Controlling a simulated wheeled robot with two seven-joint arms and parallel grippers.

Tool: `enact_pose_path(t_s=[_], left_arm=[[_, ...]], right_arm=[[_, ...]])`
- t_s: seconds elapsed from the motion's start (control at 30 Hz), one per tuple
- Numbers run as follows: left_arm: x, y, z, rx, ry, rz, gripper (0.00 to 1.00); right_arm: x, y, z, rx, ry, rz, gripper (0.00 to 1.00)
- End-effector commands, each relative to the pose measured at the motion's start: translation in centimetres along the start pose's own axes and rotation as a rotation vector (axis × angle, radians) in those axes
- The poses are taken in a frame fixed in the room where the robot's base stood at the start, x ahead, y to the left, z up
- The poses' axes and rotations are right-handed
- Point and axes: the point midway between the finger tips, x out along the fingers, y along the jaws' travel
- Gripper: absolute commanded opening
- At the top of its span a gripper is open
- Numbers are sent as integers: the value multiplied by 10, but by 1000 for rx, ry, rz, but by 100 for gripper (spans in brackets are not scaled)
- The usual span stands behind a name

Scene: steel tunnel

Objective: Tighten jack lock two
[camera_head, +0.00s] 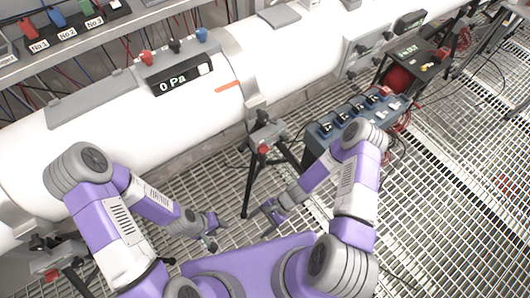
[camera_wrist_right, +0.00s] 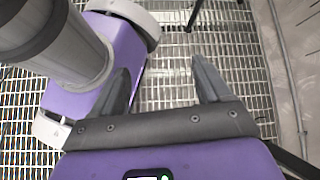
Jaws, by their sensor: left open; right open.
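A black tripod jack (camera_head: 258,160) stands under the white pipe near the middle of the head view, with a small red knob (camera_head: 263,149) near its top. A second jack (camera_head: 62,268) with a red part shows at the lower left, partly cut off and behind my left arm. I see no number on either jack. My left gripper (camera_head: 211,232) is open and empty, low over the grating, left of the middle jack. My right gripper (camera_head: 271,214) is open and empty near that jack's legs. In the right wrist view its fingers (camera_wrist_right: 165,82) stand apart with only grating between them.
The white pipe (camera_head: 290,55) runs across the back, carrying a gauge box (camera_head: 178,80) reading 0 Pa. A blue switch box (camera_head: 345,125) stands right of the middle jack, close to my right arm. Numbered coloured switches (camera_head: 70,30) sit at upper left. Open grating (camera_head: 440,220) lies right.

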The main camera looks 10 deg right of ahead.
Motion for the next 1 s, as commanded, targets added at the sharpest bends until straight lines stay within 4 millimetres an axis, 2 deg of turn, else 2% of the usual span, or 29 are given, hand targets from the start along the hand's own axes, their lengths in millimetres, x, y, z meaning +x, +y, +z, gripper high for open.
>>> enact_pose_path(t_s=[0.07, 0.13, 0.2, 0.27, 0.3, 0.4, 0.5, 0.6, 0.73, 1.0], left_arm=[[-3, 1, 0, 0, 0, 0, 43], [-4, 2, 0, 0, 0, 0, 43], [-6, 2, 0, 0, 1, 0, 43], [-7, 2, 0, -1, 1, 0, 43], [-7, 2, 0, -1, 1, 0, 43], [-8, 3, 0, -1, 1, 0, 43], [-9, 3, 0, -1, 1, 0, 43], [-9, 3, 0, -1, 1, 0, 43], [-6, 2, 0, -1, 1, 0, 43], [3, -2, 0, -1, 1, 0, 43]], right_arm=[[7, -34, -3, 207, -154, -184, 77], [1, -69, -14, 364, -278, -377, 77], [-16, -102, -36, 501, -381, -593, 77], [-36, -125, -60, 598, -449, -780, 77], [-51, -135, -78, 651, -482, -901, 77], [-86, -146, -120, 749, -531, -1164, 77], [-112, -144, -152, 806, -546, -1350, 77], [-126, -141, -169, 830, -547, -1449, 77], [-130, -150, -176, 835, -547, -1480, 77], [-126, -192, -182, 835, -549, -1475, 77]])
